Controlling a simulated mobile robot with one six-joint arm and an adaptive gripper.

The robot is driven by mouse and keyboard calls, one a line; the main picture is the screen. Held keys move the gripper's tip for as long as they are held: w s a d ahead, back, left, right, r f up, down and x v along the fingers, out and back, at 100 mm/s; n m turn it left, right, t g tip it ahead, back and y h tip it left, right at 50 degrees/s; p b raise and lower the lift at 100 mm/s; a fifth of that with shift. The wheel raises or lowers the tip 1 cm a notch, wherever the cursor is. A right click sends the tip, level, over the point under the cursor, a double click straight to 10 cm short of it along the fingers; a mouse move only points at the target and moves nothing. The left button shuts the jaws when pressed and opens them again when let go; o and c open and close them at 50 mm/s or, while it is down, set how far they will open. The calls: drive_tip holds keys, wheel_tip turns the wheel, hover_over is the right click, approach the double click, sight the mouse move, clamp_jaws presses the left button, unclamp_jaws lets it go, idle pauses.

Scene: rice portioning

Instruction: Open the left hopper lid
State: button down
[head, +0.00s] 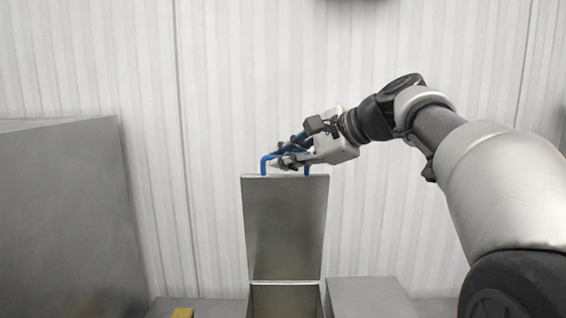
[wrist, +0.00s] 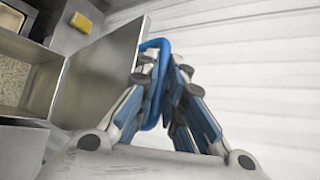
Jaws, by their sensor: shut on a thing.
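The left hopper lid (head: 284,228) is a grey metal panel standing about upright above the open hopper (head: 286,300). A blue handle (head: 265,163) sits at the lid's top edge. My gripper (head: 288,160) is at that handle, shut on it. In the wrist view the lid (wrist: 108,72) stands beside the hopper (wrist: 14,93), which holds pale grains. There the blue handle (wrist: 155,43) passes between the fingers of my gripper (wrist: 167,75). The fingers hide part of the handle.
A closed grey metal lid (head: 370,297) lies right of the open hopper. A large grey metal box (head: 70,220) stands at the left. A yellow object (head: 182,313) lies at the bottom edge, also seen in the wrist view (wrist: 80,22). A white ribbed wall (head: 230,80) is behind.

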drive_tip(key=shift+w+f, duration=0.1)
drive_tip(key=shift+w, duration=0.4)
drive_tip(key=c, duration=1.7)
unclamp_jaws()
drive_tip(key=shift+w, duration=0.1)
drive_tip(key=v, duration=1.2)
drive_tip(key=shift+r, duration=0.2)
drive_tip(key=shift+w, duration=0.1)
